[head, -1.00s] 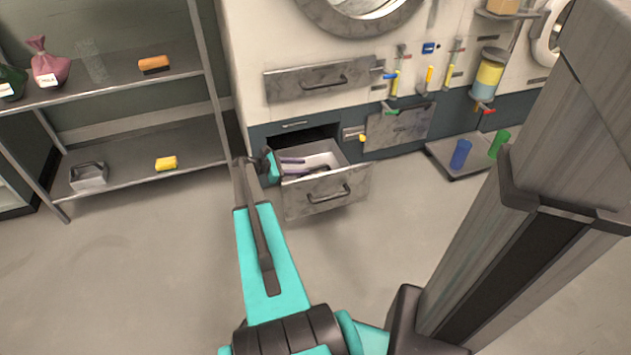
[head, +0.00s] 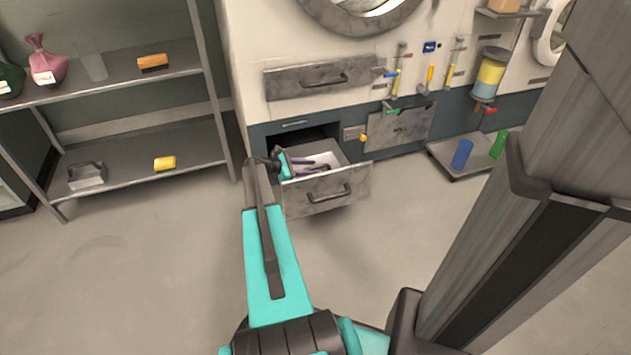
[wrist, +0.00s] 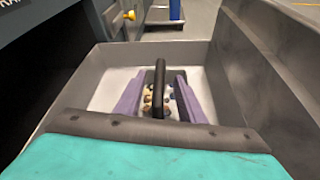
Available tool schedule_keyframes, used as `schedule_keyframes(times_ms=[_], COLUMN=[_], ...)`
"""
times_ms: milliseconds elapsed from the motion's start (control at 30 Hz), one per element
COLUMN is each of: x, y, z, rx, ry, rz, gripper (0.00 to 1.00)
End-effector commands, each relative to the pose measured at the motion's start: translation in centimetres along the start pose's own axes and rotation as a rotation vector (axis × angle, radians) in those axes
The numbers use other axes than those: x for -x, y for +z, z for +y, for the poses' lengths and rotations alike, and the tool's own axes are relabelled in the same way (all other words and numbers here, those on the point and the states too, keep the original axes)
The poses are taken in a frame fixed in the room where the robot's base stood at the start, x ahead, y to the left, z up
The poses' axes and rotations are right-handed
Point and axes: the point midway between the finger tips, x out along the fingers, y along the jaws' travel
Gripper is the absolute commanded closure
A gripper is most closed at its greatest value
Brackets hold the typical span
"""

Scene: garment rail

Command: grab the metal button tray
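In the wrist view, a button tray with a dark bar handle (wrist: 159,88) lies in the open drawer, with several small coloured buttons (wrist: 148,103) showing beside the handle. The tray's walls are mostly hidden. My gripper (wrist: 159,78) is open, with one purple finger on each side of the handle and visible gaps between. In the head view, my gripper (head: 317,166) reaches into the drawer, and the tray there is too small and covered to make out clearly.
The open drawer (head: 328,190) has grey walls close around my gripper. A shelf rack (head: 130,162) at left holds a grey metal box with a handle (head: 87,175) and a yellow block (head: 165,163). A floor tray (head: 470,172) with blue and green cups is at right.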

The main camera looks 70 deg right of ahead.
Motion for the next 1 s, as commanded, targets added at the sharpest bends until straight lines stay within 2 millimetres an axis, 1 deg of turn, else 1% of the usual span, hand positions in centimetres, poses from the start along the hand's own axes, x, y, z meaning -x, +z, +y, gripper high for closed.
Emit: schedule_keyframes(times_ms=[33, 100, 267, 833, 867, 1000], x=[-0.7, -1.6, -2.6, -2.7, -2.7, -2.7], y=[-0.4, -0.3, -0.2, -0.1, -0.1, -0.1], z=[-0.1, -0.1, 0.0, 0.0, 0.0, 0.0], rx=[-0.001, -0.001, 0.001, 0.0, 0.0, 0.0], ry=[-0.001, -0.001, 0.0, 0.001, 0.001, 0.001], rz=[0.0, 0.0, 0.0, 0.0, 0.0, 0.0], gripper=[0.64, 0.64, 0.64, 0.64, 0.66, 0.9])
